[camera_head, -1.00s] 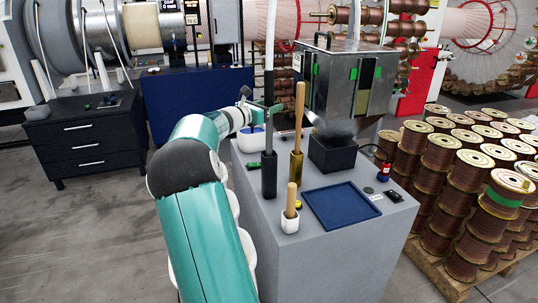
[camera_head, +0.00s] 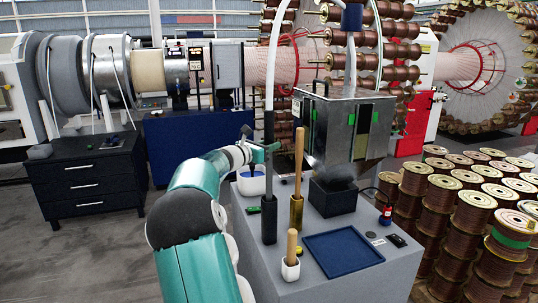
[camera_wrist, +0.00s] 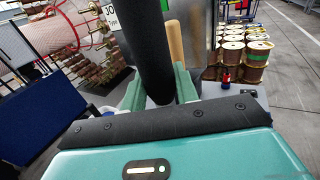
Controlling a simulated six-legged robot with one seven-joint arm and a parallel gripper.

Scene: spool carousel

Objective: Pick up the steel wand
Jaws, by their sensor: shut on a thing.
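The steel wand (camera_head: 269,95) stands upright in the head view, with a pale upper tube and a dark lower part set in a black sleeve (camera_head: 269,222) on the grey cabinet. My gripper (camera_head: 264,148) reaches it from the left and is shut around its dark section, above the sleeve. In the wrist view the wand's dark shaft (camera_wrist: 145,45) passes between the two green fingers of my gripper (camera_wrist: 160,88). The wand's lower end is hidden.
On the cabinet (camera_head: 330,285) stand a wooden-handled tool (camera_head: 299,150) in a brass holder, a white cup (camera_head: 290,270) with a wooden handle, a blue tray (camera_head: 343,252) and a metal hopper (camera_head: 345,130). Copper spools (camera_head: 460,215) stand at right.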

